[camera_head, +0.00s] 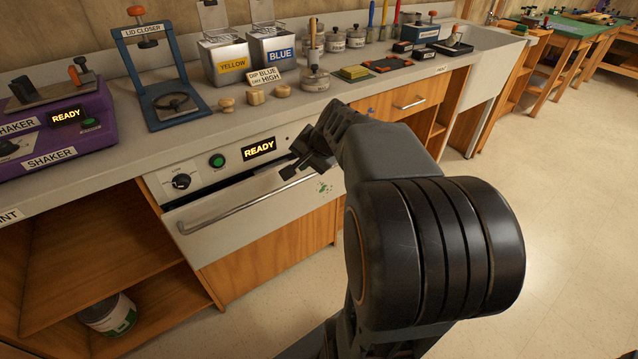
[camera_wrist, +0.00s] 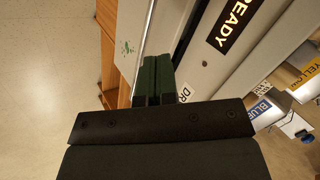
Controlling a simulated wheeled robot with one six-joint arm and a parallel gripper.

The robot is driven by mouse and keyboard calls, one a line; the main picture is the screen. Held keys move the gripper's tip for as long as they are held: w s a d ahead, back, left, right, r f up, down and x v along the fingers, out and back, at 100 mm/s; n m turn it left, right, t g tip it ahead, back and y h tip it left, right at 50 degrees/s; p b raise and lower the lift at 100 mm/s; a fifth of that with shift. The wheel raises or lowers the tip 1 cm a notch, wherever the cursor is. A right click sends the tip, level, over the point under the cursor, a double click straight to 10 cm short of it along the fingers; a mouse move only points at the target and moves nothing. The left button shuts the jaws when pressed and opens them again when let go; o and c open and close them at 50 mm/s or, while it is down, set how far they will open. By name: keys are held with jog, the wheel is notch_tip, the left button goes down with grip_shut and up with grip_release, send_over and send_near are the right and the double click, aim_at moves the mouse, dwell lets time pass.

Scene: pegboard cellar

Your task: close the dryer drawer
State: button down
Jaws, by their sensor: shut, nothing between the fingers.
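The dryer drawer (camera_head: 245,228) has a white front with a long bar handle (camera_head: 235,212), below a control panel (camera_head: 215,175) with a dial, a green button and a READY display. A dark gap shows between the panel and the top of the drawer front, so the drawer stands slightly out. My gripper (camera_head: 290,168) is shut and empty at the right end of the drawer, close to its top edge. In the wrist view, the shut fingers (camera_wrist: 157,82) overlap the drawer front's edge (camera_wrist: 140,45); I cannot tell whether they touch it.
The counter above holds a purple shaker (camera_head: 50,125), a blue lid closer (camera_head: 165,75), yellow (camera_head: 230,62) and blue (camera_head: 275,55) tins and several wooden knobs. A wooden drawer (camera_head: 405,103) is to the right. Open floor (camera_head: 560,200) lies in front.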

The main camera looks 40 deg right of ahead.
jog(key=w+d+f+m+t+h+b, duration=0.1)
jog(key=d+f+m+b, duration=0.2)
jog(key=d, duration=0.3)
jog(key=w+d+f+m+t+b, duration=0.2)
jog(key=d+m, duration=0.1)
jog(key=d, duration=0.3)
jog(key=b+x, duration=0.3)
jog(key=x, duration=0.5)
jog(key=shift+s+d+f, duration=0.1)
jog(key=shift+f, duration=0.2)
jog(key=shift+w+f, duration=0.4)
jog(key=shift+w, duration=0.1)
jog(key=w+p, duration=0.2)
jog(key=w, duration=0.2)
jog(key=shift+w+r, duration=0.15)
jog(key=shift+w, duration=0.25)
jog(key=shift+r, duration=0.1)
